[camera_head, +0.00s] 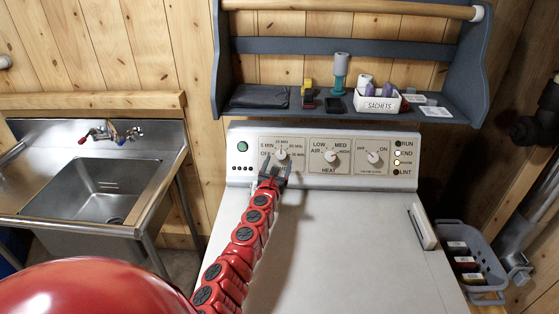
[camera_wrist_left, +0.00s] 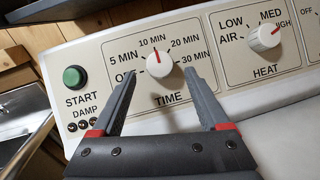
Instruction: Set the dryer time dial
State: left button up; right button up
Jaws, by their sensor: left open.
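The dryer's time dial (camera_head: 282,154) is a pale round knob on the control panel. It also shows in the left wrist view (camera_wrist_left: 160,63), where its red mark points up, toward the 10 MIN label. The OFF, 5 MIN, 20 MIN and 30 MIN labels lie around it. My left gripper (camera_head: 276,167) is open in front of the dial. In the left wrist view its two fingers (camera_wrist_left: 160,74) reach up to either side of the dial's lower part, with gaps between them and the knob. The left finger partly covers OFF. My right gripper is not in view.
The heat dial (camera_wrist_left: 264,37) is close on the right, and the green start button (camera_wrist_left: 75,77) on the left. A shelf (camera_head: 310,113) with a sachets box (camera_head: 378,104) hangs above the panel. A metal sink (camera_head: 95,190) stands left; a grey basket (camera_head: 470,262) hangs right.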

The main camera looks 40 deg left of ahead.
aim_at(281, 155)
pick_arm(q)
jog(key=shift+w+a, duration=0.5)
jog(key=shift+w, duration=0.15)
jog(key=shift+w+a, duration=0.1)
jog(key=shift+w, duration=0.55)
jog(key=shift+b, duration=0.3)
grip_shut()
